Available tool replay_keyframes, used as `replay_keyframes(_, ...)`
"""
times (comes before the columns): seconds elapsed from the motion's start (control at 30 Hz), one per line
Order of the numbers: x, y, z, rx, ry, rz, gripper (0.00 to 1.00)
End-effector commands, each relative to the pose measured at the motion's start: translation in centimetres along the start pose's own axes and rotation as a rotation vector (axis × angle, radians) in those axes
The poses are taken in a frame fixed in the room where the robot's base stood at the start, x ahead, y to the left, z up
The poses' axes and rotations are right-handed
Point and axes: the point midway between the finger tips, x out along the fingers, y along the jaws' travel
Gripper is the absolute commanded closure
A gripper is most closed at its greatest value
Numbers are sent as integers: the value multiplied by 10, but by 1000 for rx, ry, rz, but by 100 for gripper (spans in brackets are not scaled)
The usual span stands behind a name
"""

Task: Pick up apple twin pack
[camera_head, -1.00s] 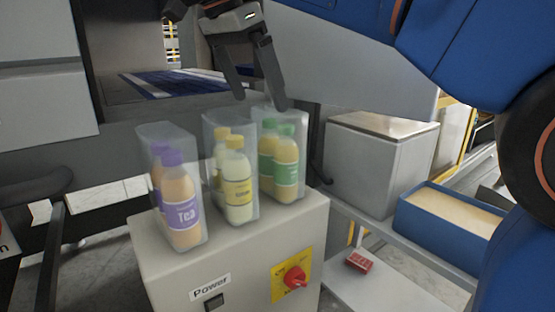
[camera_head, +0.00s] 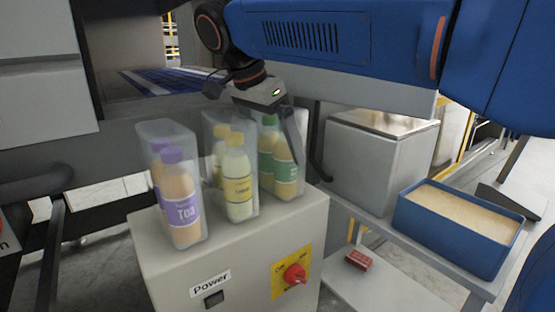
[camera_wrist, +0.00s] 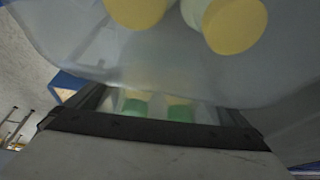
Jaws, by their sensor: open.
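Three clear-wrapped twin packs of bottles stand upright in a row. The green-capped pack (camera_head: 286,178), at the right, has a label too small to read; I take it as the apple pack. Its green caps also show in the wrist view (camera_wrist: 180,112), between dark finger parts. My gripper (camera_head: 280,150) points down over this pack, open, with one finger along its right front side. The other finger is mostly hidden, so I cannot tell if it touches. The yellow-capped pack (camera_head: 238,185) stands close at the left, its caps large in the wrist view (camera_wrist: 235,22).
The purple-capped tea pack (camera_head: 182,205) stands at the far left. All packs stand on a beige power box (camera_head: 240,245) with a red-yellow switch (camera_head: 293,273). A blue bin (camera_head: 455,240) and a grey box (camera_head: 375,165) are at the right.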

Motion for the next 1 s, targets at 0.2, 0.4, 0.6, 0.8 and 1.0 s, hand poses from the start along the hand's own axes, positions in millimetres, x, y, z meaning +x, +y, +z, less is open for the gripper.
replay_keyframes(0.2, 18, 0, -1, 1, 0, 0, 0)
replay_keyframes(0.4, 20, 0, 0, 1, 0, -1, 0)
replay_keyframes(0.6, 20, 0, 0, 1, 0, 0, 38)
replay_keyframes(0.8, 19, 0, -1, 1, 0, -1, 51)
replay_keyframes(1.0, 18, 0, -5, 3, 0, -2, 51)
